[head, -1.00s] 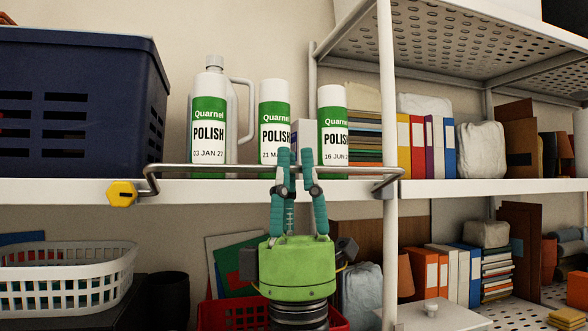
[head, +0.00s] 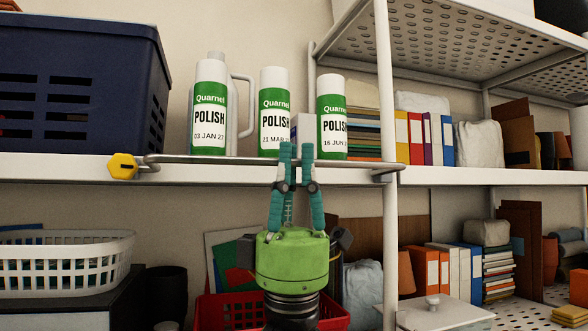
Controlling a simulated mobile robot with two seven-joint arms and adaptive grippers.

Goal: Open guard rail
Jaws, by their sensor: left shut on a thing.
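The guard rail (head: 220,160) is a thin grey metal bar running along the front edge of the white upper shelf (head: 60,168). Its left end bends back to a yellow hexagonal knob (head: 123,166); its right end meets the shelf near the white post. The bar appears low, about level with the shelf's front edge, and tilted outward. My left gripper (head: 296,153), with a green body and teal fingers, comes up from below and is shut on the bar right of its middle. The finger contact is partly hidden. My right gripper is out of view.
Three green-and-white polish containers (head: 209,118) stand upright behind the rail. A dark blue crate (head: 70,100) is at left. A white upright post (head: 388,90) stands right of the rail. Below are a white basket (head: 60,264) and a red basket (head: 210,310).

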